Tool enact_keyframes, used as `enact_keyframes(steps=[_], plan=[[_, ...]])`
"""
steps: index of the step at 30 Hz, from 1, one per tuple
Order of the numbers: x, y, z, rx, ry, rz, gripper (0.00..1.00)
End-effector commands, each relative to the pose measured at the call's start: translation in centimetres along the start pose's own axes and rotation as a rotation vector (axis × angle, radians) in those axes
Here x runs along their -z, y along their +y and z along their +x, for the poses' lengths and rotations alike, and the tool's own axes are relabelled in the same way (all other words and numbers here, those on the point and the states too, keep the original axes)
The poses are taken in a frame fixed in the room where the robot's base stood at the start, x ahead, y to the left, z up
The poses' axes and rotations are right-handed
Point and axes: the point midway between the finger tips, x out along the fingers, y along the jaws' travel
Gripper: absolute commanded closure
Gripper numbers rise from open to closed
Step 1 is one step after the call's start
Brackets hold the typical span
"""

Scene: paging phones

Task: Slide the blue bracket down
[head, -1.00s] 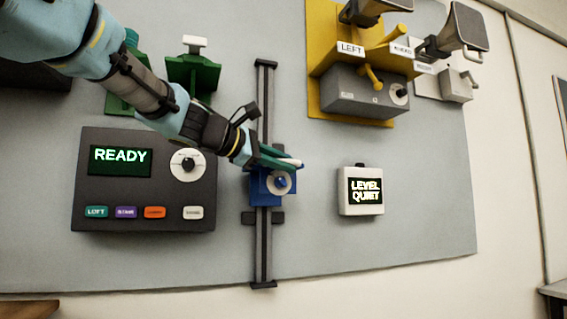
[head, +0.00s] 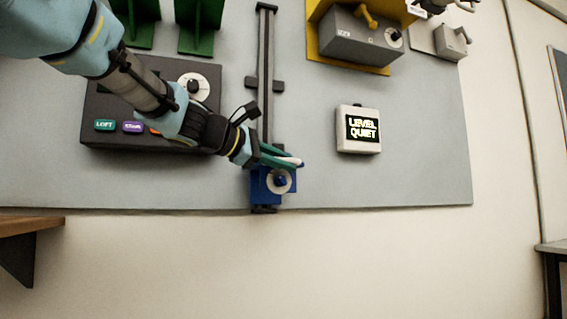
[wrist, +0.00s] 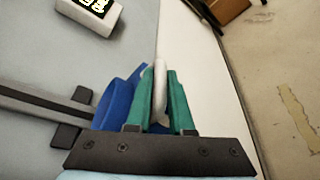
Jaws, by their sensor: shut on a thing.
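The blue bracket (head: 264,192) sits at the bottom end of the dark vertical rail (head: 265,75) on the grey wall panel. A round white dial with a blue knob is on its front. My gripper (head: 290,161) is at the top of the bracket, its green fingers shut on a white part there. In the wrist view, the blue bracket (wrist: 118,103) shows beside the green fingers of my gripper (wrist: 160,95), with the white piece (wrist: 160,80) between them. The fingers and wrist hide part of the bracket.
A white box (head: 358,129) reading "LEVEL QUIET" is to the right of the rail. A dark console (head: 110,105) with coloured buttons is to the left, partly behind my arm. A yellow-backed grey unit (head: 350,40) is at upper right. A wooden shelf (head: 30,226) is at lower left.

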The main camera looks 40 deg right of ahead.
Motion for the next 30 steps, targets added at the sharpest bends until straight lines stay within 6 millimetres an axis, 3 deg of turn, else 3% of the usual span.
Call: enact_keyframes(steps=[10, 11, 18, 26, 30], plan=[[0.4, -0.8, 0.2, 0.014, 0.002, -0.006, 1.0], [0.4, -0.8, 0.2, 0.014, 0.002, -0.006, 0.78], [0.4, -0.6, 0.2, 0.01, 0.002, -0.006, 0.51], [0.3, -0.4, 0.0, 0.007, 0.002, -0.004, 0.5], [0.3, -0.3, -1.1, 0.005, 0.003, -0.003, 0.5]])
